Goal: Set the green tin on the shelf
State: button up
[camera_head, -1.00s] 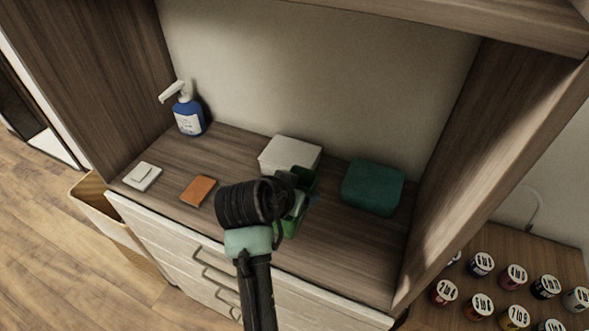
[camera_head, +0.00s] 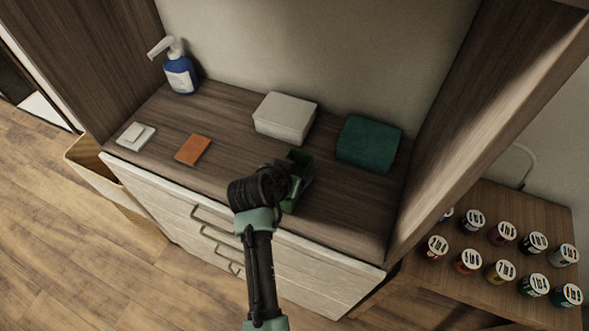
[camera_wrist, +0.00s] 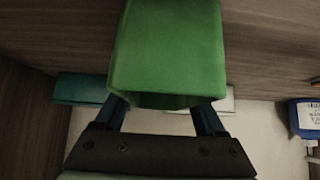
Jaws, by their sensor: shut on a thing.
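The green tin (camera_wrist: 165,50) is held between the two fingers of my gripper (camera_wrist: 163,115) and fills the upper middle of the wrist view. In the head view the tin (camera_head: 299,164) shows as dark green, partly hidden behind my gripper (camera_head: 284,182). It is over the front part of the wooden shelf (camera_head: 340,215), in front of a white box and a dark teal box. I cannot tell whether the tin's base touches the shelf.
The white box (camera_head: 285,118) and teal box (camera_head: 368,145) stand towards the back wall. A blue pump bottle (camera_head: 180,76), an orange block (camera_head: 193,149) and a white switch-like piece (camera_head: 136,136) are at left. Lidded jars (camera_head: 501,233) stand on a side table.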

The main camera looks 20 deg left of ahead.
jog(key=o, duration=1.4)
jog(key=shift+f, duration=0.1)
jog(key=shift+s+r, duration=0.1)
jog(key=shift+r, duration=0.15)
jog(key=v, duration=1.1)
jog(key=shift+s+r, duration=0.25)
